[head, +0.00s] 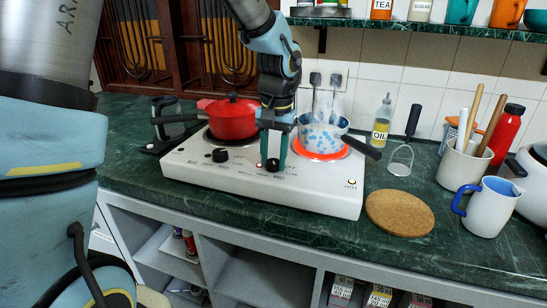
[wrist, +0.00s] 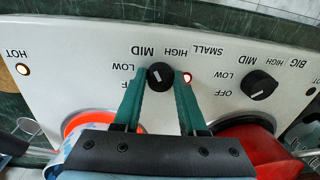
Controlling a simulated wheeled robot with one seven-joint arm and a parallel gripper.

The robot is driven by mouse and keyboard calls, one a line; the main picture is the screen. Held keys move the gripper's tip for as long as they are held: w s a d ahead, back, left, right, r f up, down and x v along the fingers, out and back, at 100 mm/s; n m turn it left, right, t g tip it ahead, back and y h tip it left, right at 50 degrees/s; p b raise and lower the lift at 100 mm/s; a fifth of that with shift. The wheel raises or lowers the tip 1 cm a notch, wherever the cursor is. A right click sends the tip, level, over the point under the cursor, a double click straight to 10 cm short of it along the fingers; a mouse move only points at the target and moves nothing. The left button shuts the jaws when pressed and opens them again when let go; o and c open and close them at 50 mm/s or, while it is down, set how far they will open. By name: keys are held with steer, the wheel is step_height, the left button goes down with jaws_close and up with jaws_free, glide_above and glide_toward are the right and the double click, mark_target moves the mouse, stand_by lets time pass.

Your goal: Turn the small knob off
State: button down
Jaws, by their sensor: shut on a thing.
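The small knob (head: 272,165) is a black dial on the front of the white two-burner stove (head: 315,192). My gripper (head: 273,158) reaches down over it with its green fingers on either side. In the wrist view the small knob (wrist: 160,76) sits between the fingertips (wrist: 160,82), which are closed on it. The knob has a white mark whose exact setting I cannot tell. The right burner glows orange-red under a speckled pot (head: 318,136). A lit HOT lamp (head: 352,182) shows at the stove's right.
A big knob (head: 220,155) lies left of my gripper. A red pot (head: 233,120) stands on the left burner. The speckled pot's dark handle (head: 362,147) sticks out to the right. A cork mat (head: 399,212) and a blue-handled jug (head: 490,208) are on the counter.

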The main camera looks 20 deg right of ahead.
steer(key=shift+n, duration=0.3)
steer(key=n, duration=0.4)
steer(key=shift+d+n, duration=0.15)
steer(key=shift+n, duration=0.15)
steer(key=n+p, duration=0.1)
steer(key=n, duration=0.4)
steer(key=shift+w+r+g, duration=0.1)
steer(key=shift+r+g, duration=0.05)
steer(key=shift+g, duration=0.15)
steer(key=n+p, duration=0.2)
steer(key=n, duration=0.3)
steer(key=shift+n+p, duration=0.35)
steer(key=shift+n, duration=0.05)
steer(key=shift+w+n+p, duration=0.1)
steer(key=shift+n+p, duration=1.15)
steer(key=shift+n, duration=0.65)
steer(key=shift+c, duration=2.3)
jaws_free()
